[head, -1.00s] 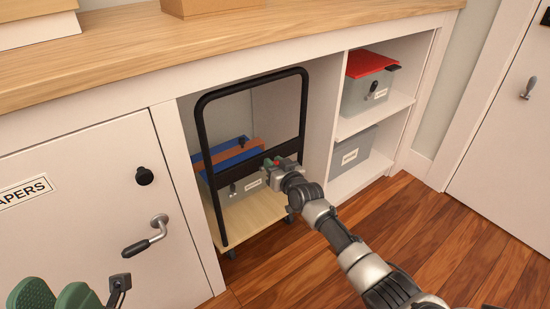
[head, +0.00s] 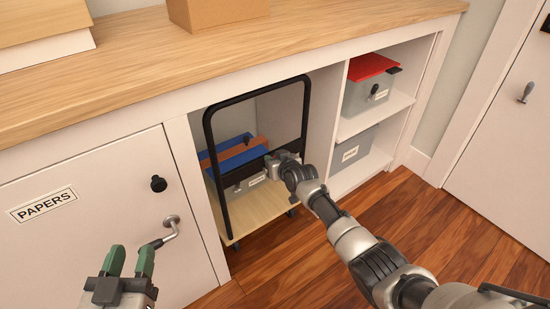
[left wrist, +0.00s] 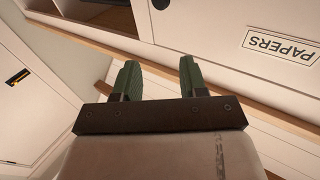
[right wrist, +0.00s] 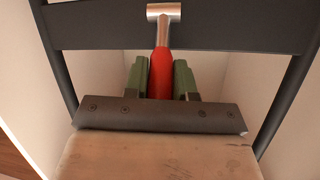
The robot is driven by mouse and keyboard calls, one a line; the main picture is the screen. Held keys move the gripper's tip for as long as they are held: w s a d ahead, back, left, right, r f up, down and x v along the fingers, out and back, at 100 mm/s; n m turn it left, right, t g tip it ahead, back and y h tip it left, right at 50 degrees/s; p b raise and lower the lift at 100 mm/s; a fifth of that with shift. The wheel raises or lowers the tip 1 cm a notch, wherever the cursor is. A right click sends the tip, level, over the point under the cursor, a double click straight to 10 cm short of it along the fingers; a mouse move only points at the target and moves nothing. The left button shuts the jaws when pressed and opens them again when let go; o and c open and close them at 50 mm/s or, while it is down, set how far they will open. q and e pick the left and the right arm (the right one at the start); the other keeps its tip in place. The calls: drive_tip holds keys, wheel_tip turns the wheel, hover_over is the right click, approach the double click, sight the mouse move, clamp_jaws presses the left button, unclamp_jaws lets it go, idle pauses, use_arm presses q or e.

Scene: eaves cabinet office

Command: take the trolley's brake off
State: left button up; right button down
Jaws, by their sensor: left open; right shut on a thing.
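The trolley (head: 250,216) stands in the open bay under the worktop, with a pale wooden deck and a tall black tube frame (head: 254,89). In the right wrist view a red brake lever (right wrist: 161,78) with a metal T-shaped end (right wrist: 164,14) lies in front of the frame's dark crossbar (right wrist: 100,27). My right gripper (right wrist: 160,78) is shut on the red lever. In the head view the right gripper (head: 272,163) is at the crossbar and the lever is hidden. My left gripper (head: 131,258) is open and empty before the PAPERS door.
The PAPERS door (head: 100,235) has a lever handle (head: 168,232) close to my left gripper. Shelves at right hold grey boxes (head: 352,151). Wooden floor (head: 450,230) is clear at right.

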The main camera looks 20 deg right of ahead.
drive_tip(key=shift+w+a+r+g+h+p, duration=0.15)
drive_tip(key=shift+w+r+g+h+p, duration=0.25)
drive_tip(key=shift+g+p, duration=0.45)
use_arm(q)
drive_tip(key=s+a+f+g+y, duration=0.2)
drive_tip(key=s+f+g, duration=0.2)
drive_tip(key=f+g, duration=0.4)
drive_tip(key=shift+s+a+f+y+p, duration=0.15)
drive_tip(key=shift+s+a+y+p, duration=0.05)
drive_tip(key=shift+a+y+p, duration=0.2)
use_arm(e)
drive_tip(key=shift+w, duration=0.2)
drive_tip(key=c, duration=0.9)
unclamp_jaws()
drive_tip(key=shift+f, duration=0.1)
